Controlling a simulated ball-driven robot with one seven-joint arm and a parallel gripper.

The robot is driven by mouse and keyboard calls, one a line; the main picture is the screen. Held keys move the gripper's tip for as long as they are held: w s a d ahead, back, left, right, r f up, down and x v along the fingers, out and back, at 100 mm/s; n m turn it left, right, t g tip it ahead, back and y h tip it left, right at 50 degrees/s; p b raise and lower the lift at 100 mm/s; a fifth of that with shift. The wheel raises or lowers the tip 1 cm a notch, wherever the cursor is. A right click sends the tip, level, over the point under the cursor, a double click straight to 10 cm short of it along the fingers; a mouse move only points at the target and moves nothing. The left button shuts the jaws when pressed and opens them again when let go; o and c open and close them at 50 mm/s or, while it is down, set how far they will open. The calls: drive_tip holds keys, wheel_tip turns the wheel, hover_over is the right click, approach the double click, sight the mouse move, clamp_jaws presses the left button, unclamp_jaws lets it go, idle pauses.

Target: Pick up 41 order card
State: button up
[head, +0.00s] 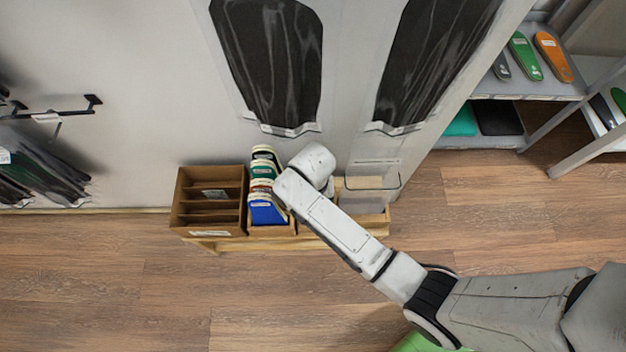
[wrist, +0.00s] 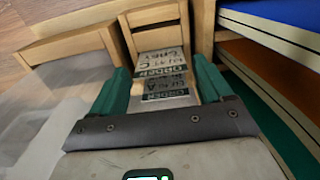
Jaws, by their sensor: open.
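Two printed cards show in the wrist view, a farther one (wrist: 160,64) and a nearer one (wrist: 165,88), in a narrow wooden holder (wrist: 150,16). Their lettering is upside down and includes "ORDER"; I cannot read the size number surely. My gripper (wrist: 161,68) is open, its two green fingers on either side of the cards. I cannot tell whether the fingers touch them. In the head view my arm's end hides the gripper and the cards.
A compartmented wooden box (head: 183,206) and a stack of coloured insoles (head: 265,208) stand left of my arm. A clear bin (head: 371,190) is to the right. The wall is close behind; open floor (head: 170,285) lies in front.

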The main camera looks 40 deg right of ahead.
drive_tip(key=shift+f+b, duration=0.3)
drive_tip(key=shift+f, duration=1.15)
drive_tip(key=shift+c, duration=0.2)
drive_tip(key=c, duration=0.7)
